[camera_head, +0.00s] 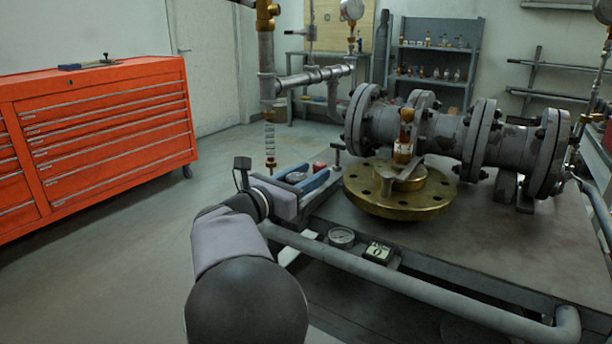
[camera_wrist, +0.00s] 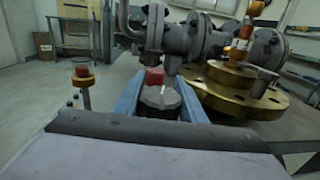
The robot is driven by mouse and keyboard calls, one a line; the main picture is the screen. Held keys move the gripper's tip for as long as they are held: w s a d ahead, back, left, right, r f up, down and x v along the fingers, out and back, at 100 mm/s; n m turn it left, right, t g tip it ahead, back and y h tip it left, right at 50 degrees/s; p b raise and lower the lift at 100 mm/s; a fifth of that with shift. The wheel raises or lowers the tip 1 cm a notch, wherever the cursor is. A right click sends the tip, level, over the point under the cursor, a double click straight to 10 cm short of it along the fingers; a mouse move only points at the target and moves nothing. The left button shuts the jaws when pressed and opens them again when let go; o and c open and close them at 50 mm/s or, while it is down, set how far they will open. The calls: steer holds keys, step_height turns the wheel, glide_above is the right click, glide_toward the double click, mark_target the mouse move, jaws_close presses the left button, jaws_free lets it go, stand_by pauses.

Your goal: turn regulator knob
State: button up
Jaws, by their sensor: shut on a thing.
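My gripper (camera_head: 318,171) reaches from the lower middle toward the left edge of the workbench, its two blue fingers pointing away. In the wrist view the fingers (camera_wrist: 160,78) close on both sides of a grey faceted knob with a red top (camera_wrist: 155,77), which I take to be the regulator knob. In the head view the red top (camera_head: 318,167) shows near the fingertips. The fingers hide the knob's sides, and its base and any pointer or marking are not visible.
A brass flange (camera_head: 400,205) and large grey valve body (camera_head: 430,135) stand close right of my gripper. A small T-handle (camera_head: 337,155) is just beyond. A round gauge (camera_head: 341,236) and grey rail (camera_head: 400,285) lie along the bench front. The floor left is clear.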

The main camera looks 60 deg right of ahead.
steer(key=shift+g, duration=0.3)
steer(key=o, duration=1.1)
steer(key=shift+c, duration=0.2)
steer(key=shift+a, duration=0.15)
steer(key=shift+w+a, duration=0.2)
steer(key=shift+a, duration=1.55)
steer(key=shift+w+a, duration=0.2)
steer(key=shift+a, duration=1.55)
